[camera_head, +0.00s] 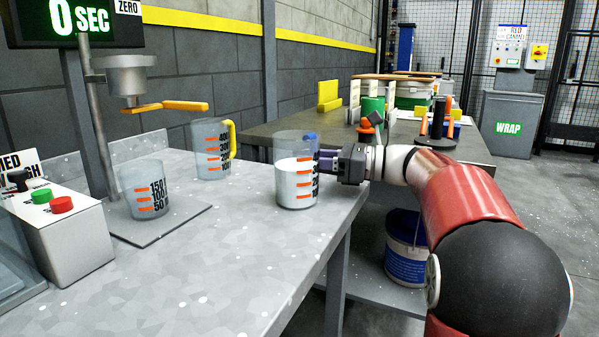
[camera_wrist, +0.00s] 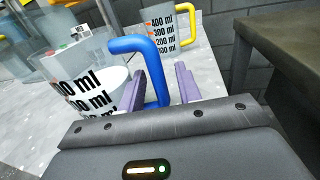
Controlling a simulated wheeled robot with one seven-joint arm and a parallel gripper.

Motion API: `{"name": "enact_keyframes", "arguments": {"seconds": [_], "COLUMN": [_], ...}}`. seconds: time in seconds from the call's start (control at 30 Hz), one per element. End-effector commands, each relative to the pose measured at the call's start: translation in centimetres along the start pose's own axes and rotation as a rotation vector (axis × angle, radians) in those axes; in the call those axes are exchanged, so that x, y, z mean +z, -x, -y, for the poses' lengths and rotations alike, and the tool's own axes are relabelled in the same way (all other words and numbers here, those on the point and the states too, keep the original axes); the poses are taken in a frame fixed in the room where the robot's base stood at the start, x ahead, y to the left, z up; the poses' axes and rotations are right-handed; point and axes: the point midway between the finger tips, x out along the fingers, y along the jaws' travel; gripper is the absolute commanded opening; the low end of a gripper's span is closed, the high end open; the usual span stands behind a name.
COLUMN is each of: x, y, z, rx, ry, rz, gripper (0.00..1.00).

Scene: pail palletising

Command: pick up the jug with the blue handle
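The jug with the blue handle (camera_head: 296,188) is clear with orange marks and stands upright on the grey table near its right edge, holding white contents. It also shows at the left of the wrist view (camera_wrist: 80,95), with its blue handle (camera_wrist: 157,85) facing my gripper. My gripper (camera_head: 326,160) reaches in from the right at the jug's handle side. In the wrist view, the purple fingers (camera_wrist: 162,78) are apart, one on each side of the handle's upright part. A gap shows between the handle and the right finger; contact on the left cannot be told.
A jug with a yellow handle (camera_head: 210,150) stands behind. Another jug (camera_head: 145,190) stands on a dark plate at the left, under a dispenser (camera_head: 130,80). A button box (camera_head: 65,225) is at the left edge. The table front is clear.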

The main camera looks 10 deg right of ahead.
Motion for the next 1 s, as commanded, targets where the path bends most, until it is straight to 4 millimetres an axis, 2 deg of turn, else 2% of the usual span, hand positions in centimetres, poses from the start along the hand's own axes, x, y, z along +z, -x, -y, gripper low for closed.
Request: {"name": "enact_keyframes", "arguments": {"seconds": [0.1,0.37,1.0], "x": [0.02,0.02,0.35], "y": [0.02,0.04,0.05], "z": [-0.01,-0.01,-0.03], "rx": [0.000,0.000,0.000], "ry": [0.000,0.000,0.002], "rz": [0.000,0.000,0.001], "gripper": [0.34,0.00,0.00]}}
